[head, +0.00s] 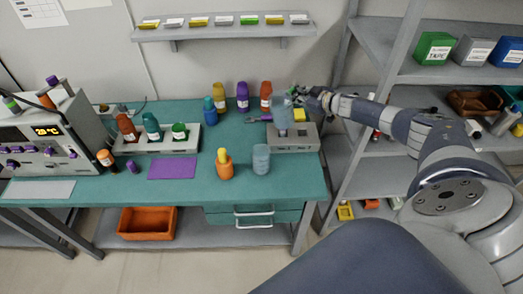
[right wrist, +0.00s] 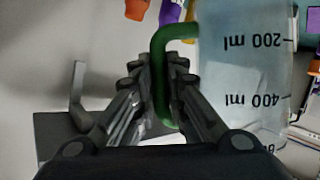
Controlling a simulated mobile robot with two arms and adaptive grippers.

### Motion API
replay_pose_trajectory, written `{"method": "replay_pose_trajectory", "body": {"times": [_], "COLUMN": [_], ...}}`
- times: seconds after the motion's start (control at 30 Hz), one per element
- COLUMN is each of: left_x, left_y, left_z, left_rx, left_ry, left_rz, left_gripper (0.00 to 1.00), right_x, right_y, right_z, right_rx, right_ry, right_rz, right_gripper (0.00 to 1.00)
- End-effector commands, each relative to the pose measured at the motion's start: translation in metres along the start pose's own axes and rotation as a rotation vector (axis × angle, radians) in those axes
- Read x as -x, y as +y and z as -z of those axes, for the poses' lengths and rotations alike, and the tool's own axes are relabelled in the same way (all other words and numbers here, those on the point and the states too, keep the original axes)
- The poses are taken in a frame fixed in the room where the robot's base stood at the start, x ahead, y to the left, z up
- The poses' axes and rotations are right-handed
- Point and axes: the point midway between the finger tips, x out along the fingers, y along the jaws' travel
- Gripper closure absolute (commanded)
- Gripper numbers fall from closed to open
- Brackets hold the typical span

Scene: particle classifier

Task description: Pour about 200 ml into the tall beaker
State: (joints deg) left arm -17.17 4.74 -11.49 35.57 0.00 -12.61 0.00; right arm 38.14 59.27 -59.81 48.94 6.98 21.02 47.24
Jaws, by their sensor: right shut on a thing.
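A clear, bluish jug (head: 281,115) with a green handle (right wrist: 160,85) is at my right gripper, over or on the grey boxy device at the back right of the table. My right gripper (head: 300,94) is shut on the handle; in the right wrist view the fingers (right wrist: 160,100) close around it. The jug's wall (right wrist: 245,75) shows 200 ml and 400 ml marks, upside down in that view. I cannot tell its liquid level. A clear, bluish beaker (head: 261,158) stands upright on the green table, in front of the device. My left gripper is not in view.
The grey device (head: 305,143) stands behind and right of the beaker. An orange bottle with a yellow cap (head: 224,168) is left of the beaker. Several coloured bottles stand behind. A purple mat (head: 172,168) lies further left. Grey shelving (head: 340,170) stands to the right.

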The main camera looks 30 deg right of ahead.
Motion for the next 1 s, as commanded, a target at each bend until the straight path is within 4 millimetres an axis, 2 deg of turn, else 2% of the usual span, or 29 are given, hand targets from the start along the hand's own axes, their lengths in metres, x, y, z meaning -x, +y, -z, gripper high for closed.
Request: {"method": "replay_pose_trajectory", "body": {"times": [0.2,0.5,1.0], "left_x": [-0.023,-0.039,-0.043], "left_y": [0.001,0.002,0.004], "left_z": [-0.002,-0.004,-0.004], "left_rx": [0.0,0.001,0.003], "left_ry": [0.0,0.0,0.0], "left_rz": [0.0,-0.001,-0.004], "left_gripper": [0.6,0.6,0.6], "right_x": [-0.008,-0.009,-0.008], "right_y": [0.006,0.012,0.015], "right_z": [-0.016,-0.021,-0.02], "right_rx": [-0.115,-0.245,-0.289], "right_ry": [0.0,-0.002,-0.004], "right_rz": [0.046,0.1,0.118], "right_gripper": [1.0,1.0,1.0]}}
